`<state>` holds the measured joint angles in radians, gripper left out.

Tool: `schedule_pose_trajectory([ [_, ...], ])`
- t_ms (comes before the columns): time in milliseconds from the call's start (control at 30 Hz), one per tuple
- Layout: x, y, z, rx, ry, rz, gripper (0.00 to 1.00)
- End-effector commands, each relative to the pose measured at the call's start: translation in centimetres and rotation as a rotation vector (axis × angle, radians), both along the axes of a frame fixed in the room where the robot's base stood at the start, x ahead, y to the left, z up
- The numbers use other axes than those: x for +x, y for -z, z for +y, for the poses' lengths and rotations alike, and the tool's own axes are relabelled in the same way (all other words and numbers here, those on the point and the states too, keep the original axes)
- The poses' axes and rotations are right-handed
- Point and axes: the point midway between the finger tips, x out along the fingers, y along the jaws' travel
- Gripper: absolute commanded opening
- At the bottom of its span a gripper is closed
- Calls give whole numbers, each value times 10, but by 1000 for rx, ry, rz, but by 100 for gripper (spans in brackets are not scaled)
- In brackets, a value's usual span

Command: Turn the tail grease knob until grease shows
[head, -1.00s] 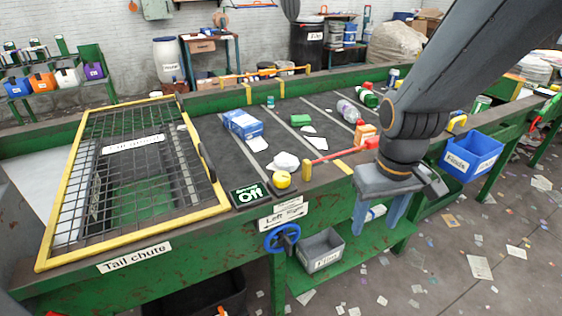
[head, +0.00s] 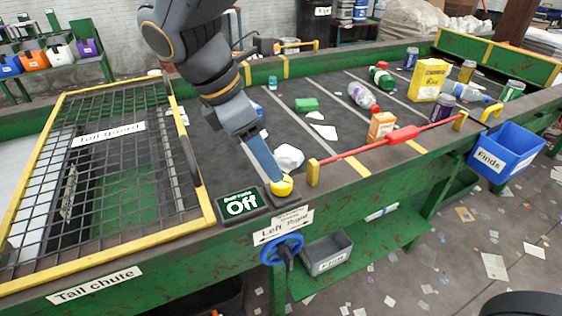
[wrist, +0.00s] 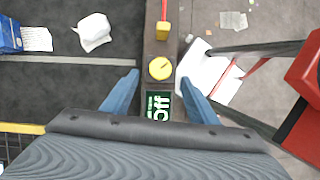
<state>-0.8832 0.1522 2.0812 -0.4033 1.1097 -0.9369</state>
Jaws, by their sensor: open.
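No label naming a grease knob is readable, and I see no grease. A blue handwheel (head: 282,249) is on the green front side, below a white sign (head: 284,226) reading "Left" and "Right"; its smaller print is unclear. My gripper (head: 270,172) is open and empty, pointing down at the yellow round button (head: 281,187) on the belt's near rail. In the wrist view my open fingers (wrist: 157,88) are apart on either side of the rail, with the yellow button (wrist: 160,68) just beyond them. Contact with the button cannot be told. The display (head: 241,205) beside it reads "Off".
The mesh tail guard (head: 112,130) lies at left. A red bar (head: 402,134) runs along the rail to the right. Bottles, boxes and crumpled white scrap (head: 288,157) lie on the belt. A blue Finds bin (head: 507,152) hangs at right; a grey bin (head: 326,253) sits below.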

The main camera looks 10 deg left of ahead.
Motion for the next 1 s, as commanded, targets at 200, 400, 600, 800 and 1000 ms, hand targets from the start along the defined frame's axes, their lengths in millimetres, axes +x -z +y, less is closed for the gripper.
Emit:
schedule_pose_trajectory([
  [200, 5, 33, -14, -2, 4, 4, 54],
  [400, 9, 54, -21, 0, 5, 2, 54],
  [600, 11, 60, -23, 3, 4, 1, 54],
  [800, 11, 60, -23, 3, 4, 1, 50],
  [1000, 11, 60, -23, 3, 4, 1, 16],
])
